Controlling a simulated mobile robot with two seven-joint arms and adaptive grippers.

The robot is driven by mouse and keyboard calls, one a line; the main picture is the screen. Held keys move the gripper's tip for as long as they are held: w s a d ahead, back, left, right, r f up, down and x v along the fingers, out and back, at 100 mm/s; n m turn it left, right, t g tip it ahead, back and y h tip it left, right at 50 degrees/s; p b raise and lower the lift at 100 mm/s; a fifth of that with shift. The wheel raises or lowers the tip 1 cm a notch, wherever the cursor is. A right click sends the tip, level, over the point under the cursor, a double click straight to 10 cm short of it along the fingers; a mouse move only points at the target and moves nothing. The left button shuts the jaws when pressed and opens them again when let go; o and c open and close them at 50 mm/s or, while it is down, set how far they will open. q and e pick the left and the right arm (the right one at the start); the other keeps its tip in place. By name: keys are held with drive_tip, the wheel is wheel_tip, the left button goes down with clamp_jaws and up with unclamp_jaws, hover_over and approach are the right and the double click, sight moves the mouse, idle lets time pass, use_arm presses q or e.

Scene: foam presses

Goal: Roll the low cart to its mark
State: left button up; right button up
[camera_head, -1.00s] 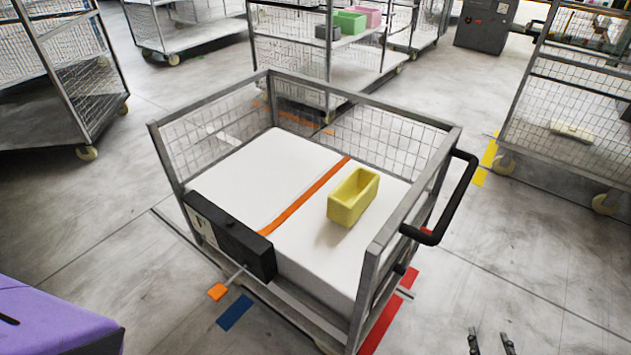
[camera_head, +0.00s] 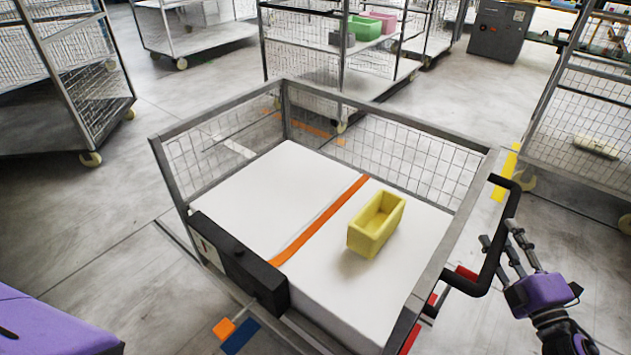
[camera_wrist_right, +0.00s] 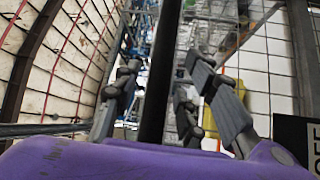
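The low cart (camera_head: 170,190) is a grey frame with mesh sides and a white deck. Its black handle (camera_head: 512,200) sticks out on the right side. My right gripper (camera_head: 503,238) is open at the handle, its fingers reaching toward the bar. In the right wrist view a dark upright bar (camera_wrist_right: 157,85), seemingly the handle, shows between the spread fingers; contact cannot be told. Coloured floor marks lie around the cart: blue (camera_head: 240,337), red (camera_head: 466,272) and yellow (camera_head: 508,170). An orange tab (camera_head: 223,328) sits beside the blue one. My left gripper is out of view.
A yellow open box (camera_head: 377,225) stands on the deck, right of an orange stripe (camera_head: 318,222). Taller mesh carts stand at the left (camera_head: 45,130), the back (camera_head: 300,75) and the right (camera_head: 565,160).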

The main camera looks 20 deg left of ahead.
drive_tip(key=shift+x, duration=1.1)
drive_tip(key=shift+c, duration=0.2)
clamp_jaws()
